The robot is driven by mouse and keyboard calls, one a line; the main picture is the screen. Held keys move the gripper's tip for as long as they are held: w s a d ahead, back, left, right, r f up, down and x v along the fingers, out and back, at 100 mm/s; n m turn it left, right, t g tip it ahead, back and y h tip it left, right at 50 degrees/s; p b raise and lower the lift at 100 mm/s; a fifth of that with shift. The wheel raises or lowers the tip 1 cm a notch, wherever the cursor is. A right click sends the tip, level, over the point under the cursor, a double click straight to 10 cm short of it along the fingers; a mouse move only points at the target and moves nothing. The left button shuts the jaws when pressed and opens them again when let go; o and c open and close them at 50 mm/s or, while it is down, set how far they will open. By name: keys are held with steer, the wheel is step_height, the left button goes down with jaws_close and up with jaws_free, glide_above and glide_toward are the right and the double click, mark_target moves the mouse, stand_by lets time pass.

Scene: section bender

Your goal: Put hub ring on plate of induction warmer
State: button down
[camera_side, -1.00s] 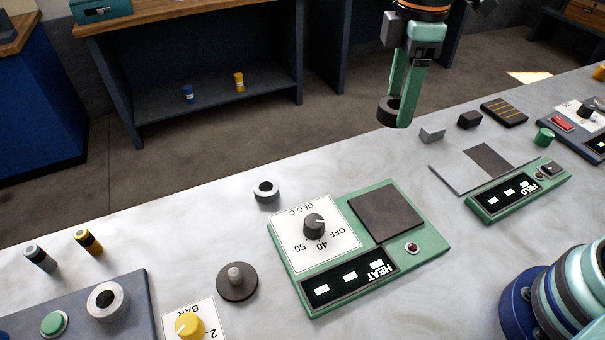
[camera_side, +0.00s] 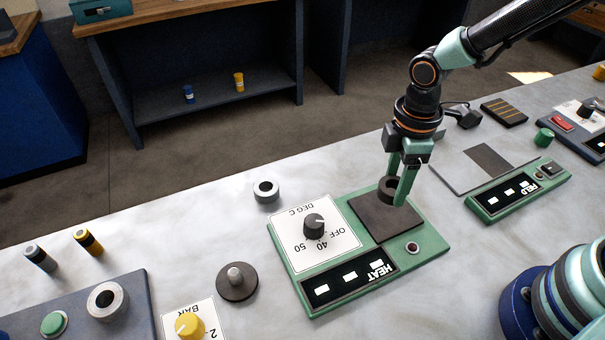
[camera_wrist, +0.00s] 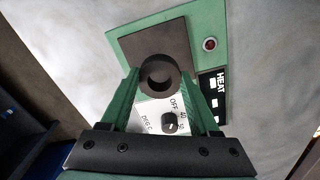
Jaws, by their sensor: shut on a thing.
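The hub ring (camera_side: 388,186) is a dark grey ring with a hole through it. It also shows between my fingertips in the wrist view (camera_wrist: 160,91). My gripper (camera_side: 399,188) is shut on the ring, with one green finger on each side of it. The induction warmer (camera_side: 437,243) is a green panel marked HEAT, with a dark square plate (camera_side: 373,218), a DEG C knob (camera_side: 314,225) and a small red lamp (camera_side: 412,248). The ring is over the far part of the plate, at or just above its surface. I cannot tell whether they touch.
A lighter grey ring (camera_side: 266,191) stands left of the warmer, and a dark disc with a peg (camera_side: 237,281) is nearer the front. To the right is a green FIELD panel (camera_side: 520,190) with a grey plate. Bare bench lies between the panels.

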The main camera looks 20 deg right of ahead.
mark_target(387, 211)
steer(key=shift+f, duration=2.4)
steer(key=shift+f, duration=0.1)
steer(key=shift+c, duration=0.6)
jaws_free()
steer(key=shift+f, duration=0.1)
step_height(387, 211, up, 11)
steer(key=s+d+r+m+t, duration=0.2)
steer(key=d+r+m+t, duration=0.3)
steer(key=d+r+m, duration=0.6)
steer(key=d+m, duration=0.2)
steer(key=shift+s+r+m+t, duration=0.15)
steer(key=shift+s+m+t, duration=0.05)
steer(key=shift+m+t, duration=0.1)
